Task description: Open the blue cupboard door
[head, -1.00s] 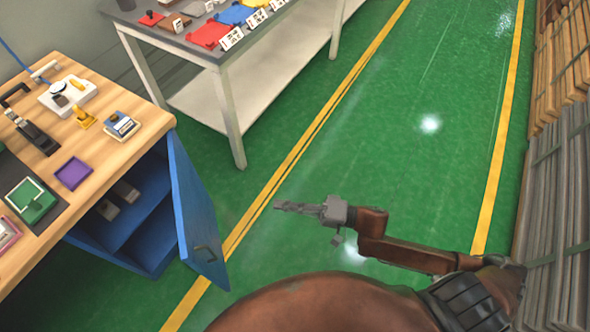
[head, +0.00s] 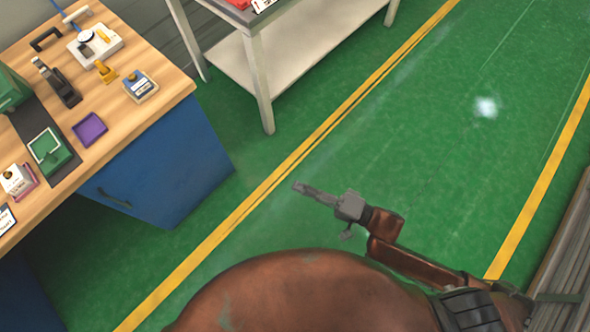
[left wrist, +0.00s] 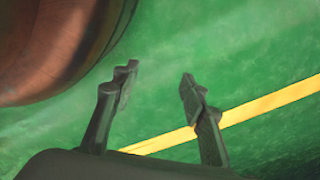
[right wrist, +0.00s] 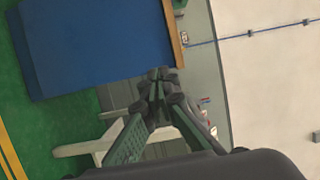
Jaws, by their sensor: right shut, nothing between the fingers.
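The blue cupboard (head: 170,165) is under the wooden workbench at the left of the head view. Its blue door (head: 140,190) looks shut, flush with the front, with a dark handle (head: 114,198) near its left edge. The inside is hidden. My right gripper (head: 297,187) is shut and empty over the green floor, to the right of the cupboard and apart from it. In the right wrist view its fingertips (right wrist: 158,75) meet below a blue cupboard surface (right wrist: 95,45). My left gripper (left wrist: 157,75) shows only in the left wrist view, open and empty above the floor.
The wooden workbench top (head: 140,112) carries a stamp, a purple tray (head: 90,130), a green box and other small items. A grey table (head: 262,85) stands behind. Grey stacked slats (head: 560,265) edge the right. Green floor between is clear.

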